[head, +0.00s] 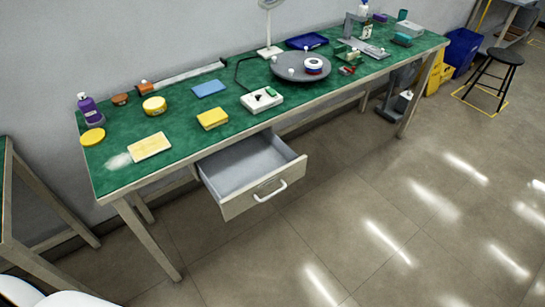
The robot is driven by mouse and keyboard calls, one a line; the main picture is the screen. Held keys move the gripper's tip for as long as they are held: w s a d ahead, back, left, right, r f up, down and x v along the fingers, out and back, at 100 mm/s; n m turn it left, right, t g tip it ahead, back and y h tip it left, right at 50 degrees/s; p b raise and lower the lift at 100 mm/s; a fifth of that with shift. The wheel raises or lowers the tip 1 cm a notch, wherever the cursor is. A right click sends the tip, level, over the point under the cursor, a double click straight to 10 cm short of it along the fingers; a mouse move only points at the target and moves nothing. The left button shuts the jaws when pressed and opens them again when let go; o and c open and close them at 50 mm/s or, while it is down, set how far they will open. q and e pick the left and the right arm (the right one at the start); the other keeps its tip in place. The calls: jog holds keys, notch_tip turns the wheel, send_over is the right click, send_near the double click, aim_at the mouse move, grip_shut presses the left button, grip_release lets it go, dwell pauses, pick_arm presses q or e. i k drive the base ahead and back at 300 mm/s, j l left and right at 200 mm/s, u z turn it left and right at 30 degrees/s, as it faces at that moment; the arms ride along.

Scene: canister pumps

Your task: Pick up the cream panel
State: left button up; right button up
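The cream panel (149,146) is a flat, pale rectangle with a yellowish edge. It lies on the green tabletop (180,140), near the front edge at the left end of the table. A whitish smudge (118,160) is on the surface just left of it. Nothing lies on top of the panel. Neither of my grippers shows in the head view.
A yellow round lid (93,137), a purple bottle (90,110) and a yellow block (212,119) stand around the panel. An empty grey drawer (262,199) is pulled out below the table front, to the right. The floor in front is clear.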

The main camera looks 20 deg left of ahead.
aim_at(145, 148)
jog(key=u, duration=1.45)
jog(key=i+j+z, duration=0.2)
jog(key=i+j, duration=0.15)
